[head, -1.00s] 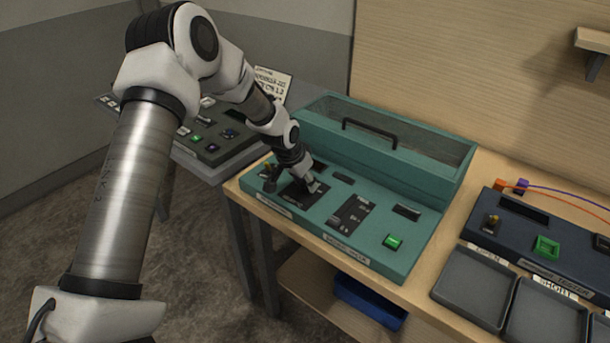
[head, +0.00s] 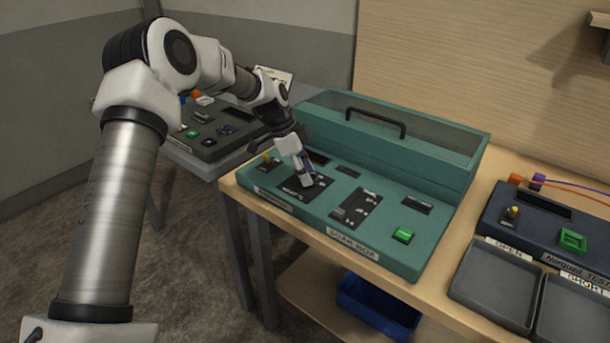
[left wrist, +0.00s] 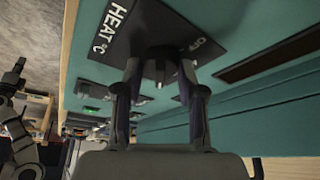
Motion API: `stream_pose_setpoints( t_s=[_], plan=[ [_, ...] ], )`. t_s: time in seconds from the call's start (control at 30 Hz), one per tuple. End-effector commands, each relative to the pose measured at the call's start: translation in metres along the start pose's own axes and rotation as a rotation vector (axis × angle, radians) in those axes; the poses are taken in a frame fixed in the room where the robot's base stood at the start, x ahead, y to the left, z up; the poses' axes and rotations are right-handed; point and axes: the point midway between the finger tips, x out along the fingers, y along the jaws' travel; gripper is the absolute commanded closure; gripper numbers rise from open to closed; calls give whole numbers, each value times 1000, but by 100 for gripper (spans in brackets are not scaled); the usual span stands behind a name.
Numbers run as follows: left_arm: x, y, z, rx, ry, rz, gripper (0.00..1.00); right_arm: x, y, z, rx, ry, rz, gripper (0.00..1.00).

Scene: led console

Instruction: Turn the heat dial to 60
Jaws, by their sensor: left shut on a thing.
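The teal soak box console (head: 330,212) stands on the wooden table. Its heat dial (left wrist: 160,65) is a dark knob on a black plate marked "HEAT °C" (left wrist: 115,30) in the left wrist view. My left gripper (head: 308,181) is down at the black heat plate (head: 283,192) on the console's left part. In the left wrist view the fingers (left wrist: 160,85) stand on both sides of the dial and are shut on it. The dial's pointer and the number it faces are hidden or too small to read. My right gripper is not in view.
The console carries a yellow-tipped switch (head: 267,159), a slider panel (head: 356,207) and a green button (head: 403,235). A lidded compartment with a black handle (head: 376,121) rises behind. A dark blue tester (head: 540,222) and grey trays (head: 497,285) stand at right.

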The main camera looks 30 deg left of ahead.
Motion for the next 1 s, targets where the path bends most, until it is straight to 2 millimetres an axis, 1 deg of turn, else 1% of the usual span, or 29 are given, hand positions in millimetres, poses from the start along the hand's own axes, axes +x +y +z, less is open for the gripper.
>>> stream_pose_setpoints(
  t_s=[0.03, 0.2, 0.4, 0.9, 0.93, 0.97, 1.0],
  plan=[
    [5, 2, 2, 26, -4, 23, 95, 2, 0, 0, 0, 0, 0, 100],
    [5, 2, 2, 116, -4, 61, 95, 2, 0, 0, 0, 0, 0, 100],
    [5, 3, 2, 175, -3, 87, 95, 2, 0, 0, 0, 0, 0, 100],
    [5, 3, 2, 195, -4, 97, 95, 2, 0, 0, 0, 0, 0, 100],
    [5, 3, 2, 195, -4, 97, 53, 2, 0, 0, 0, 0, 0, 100],
    [5, 3, 2, 195, -4, 97, 43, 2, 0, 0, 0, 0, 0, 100],
    [4, 3, 2, 195, -4, 95, 36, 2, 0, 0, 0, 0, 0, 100]
  ],
)
